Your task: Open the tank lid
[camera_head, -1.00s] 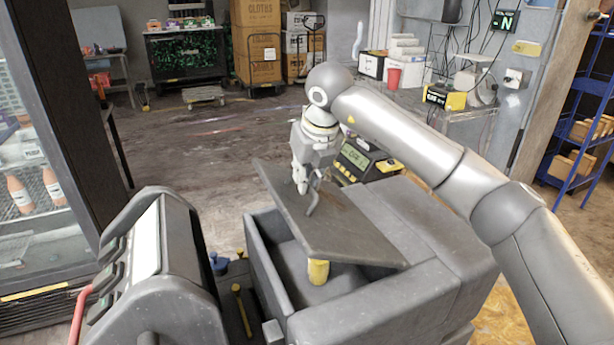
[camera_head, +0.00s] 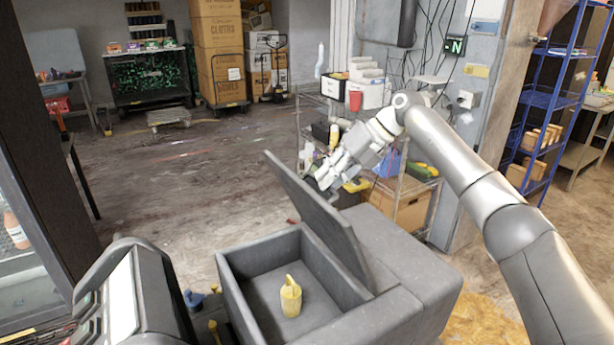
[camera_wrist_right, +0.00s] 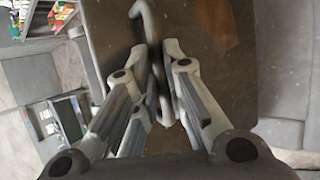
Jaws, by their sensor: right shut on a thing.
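The grey tank (camera_head: 232,275) stands in the lower middle of the head view. Its flat grey lid (camera_head: 318,212) is tilted up steeply along the tank's right side, so the inside shows. A yellow object (camera_head: 291,298) sits upright on the tank floor. My right gripper (camera_head: 326,180) is at the far side of the raised lid, near its upper edge. In the right wrist view my right gripper (camera_wrist_right: 165,100) is shut on the bent lid handle (camera_wrist_right: 150,38), with the lid face (camera_wrist_right: 215,50) behind it. The handle is hidden in the head view. My left gripper is not in view.
A grey machine with a light panel (camera_head: 122,303) stands close to the tank's left. A wire rack with a cardboard box (camera_head: 402,208) is behind the lid. A blue shelf (camera_head: 545,100) is at the right. The floor (camera_head: 185,190) beyond the tank is open.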

